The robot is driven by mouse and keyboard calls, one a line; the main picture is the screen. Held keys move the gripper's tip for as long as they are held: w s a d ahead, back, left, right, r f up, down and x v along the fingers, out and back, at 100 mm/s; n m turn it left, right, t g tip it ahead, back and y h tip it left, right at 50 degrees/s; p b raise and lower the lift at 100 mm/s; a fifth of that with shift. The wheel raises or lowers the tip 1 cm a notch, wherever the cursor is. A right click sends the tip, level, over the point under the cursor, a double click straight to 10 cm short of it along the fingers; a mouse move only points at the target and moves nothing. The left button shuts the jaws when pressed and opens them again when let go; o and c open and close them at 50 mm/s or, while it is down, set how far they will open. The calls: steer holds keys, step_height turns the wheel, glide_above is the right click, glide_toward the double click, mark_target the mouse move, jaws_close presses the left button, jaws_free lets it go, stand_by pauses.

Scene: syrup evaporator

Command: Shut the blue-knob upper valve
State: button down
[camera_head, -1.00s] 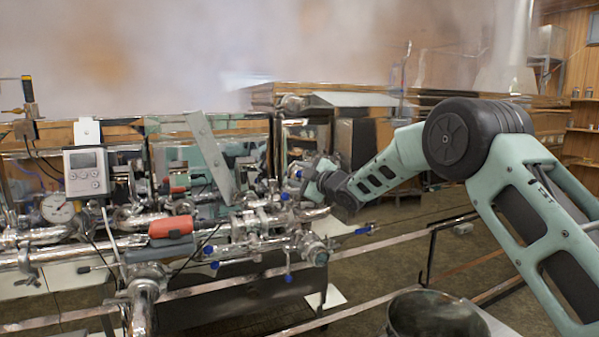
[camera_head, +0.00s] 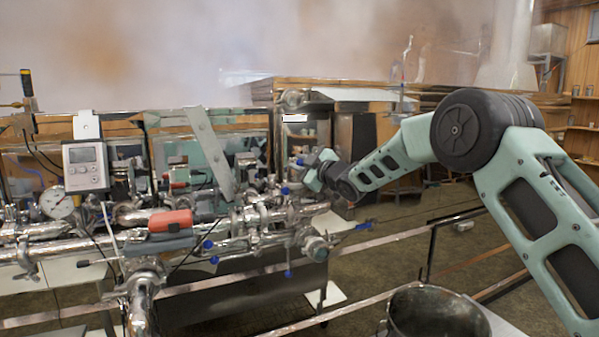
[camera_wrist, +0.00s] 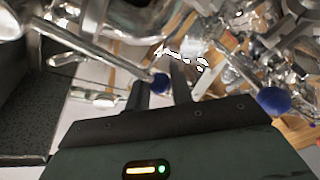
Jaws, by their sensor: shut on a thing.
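In the wrist view, a blue knob (camera_wrist: 160,83) on the end of a metal valve lever sits between the two dark fingers of my gripper (camera_wrist: 161,86), which is shut on it. A second blue knob (camera_wrist: 273,100) on another lever stands free to the right. In the head view, my gripper (camera_head: 308,172) is at the right end of the pipework, close to a small blue knob (camera_head: 299,162). Another blue knob (camera_head: 284,190) shows just below left of the gripper. The fingers are too small there to show the grip.
Metal pipes (camera_head: 60,233) with more blue-handled levers crowd the left and centre. A dark bucket (camera_head: 436,318) stands at front right, behind which a metal rail crosses.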

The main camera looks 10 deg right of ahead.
steer(key=d+r+m+b, duration=0.1)
steer(key=r+m, duration=0.1)
steer(key=d+r+m+t+b, duration=0.1)
steer(key=r+m, duration=0.1)
steer(key=m, duration=0.1)
steer(key=d+r+m+t+b, duration=0.1)
steer(key=r+m, duration=0.1)
steer(key=m, duration=0.1)
steer(key=shift+w+d+r, duration=0.15)
steer(key=shift+w+d, duration=0.05)
steer(key=shift+w, duration=0.2)
steer(key=w+d+r+m+t+h+b, duration=0.2)
steer(key=d+r+m+h+b, duration=0.1)
steer(key=d+m, duration=0.5)
steer(key=shift+m+h, duration=0.5)
steer(key=shift+m, duration=1.3)
steer(key=shift+r, duration=0.1)
steer(key=c, duration=1.3)
jaws_free()
steer(key=shift+d, duration=0.1)
steer(key=b+v, duration=0.2)
steer(key=v, duration=0.3)
steer(key=b+v, duration=0.2)
steer(key=v, duration=0.4)
steer(key=b+v, duration=0.3)
steer(key=v, duration=0.3)
steer(key=shift+s+f, duration=0.15)
steer(key=shift+f, duration=0.2)
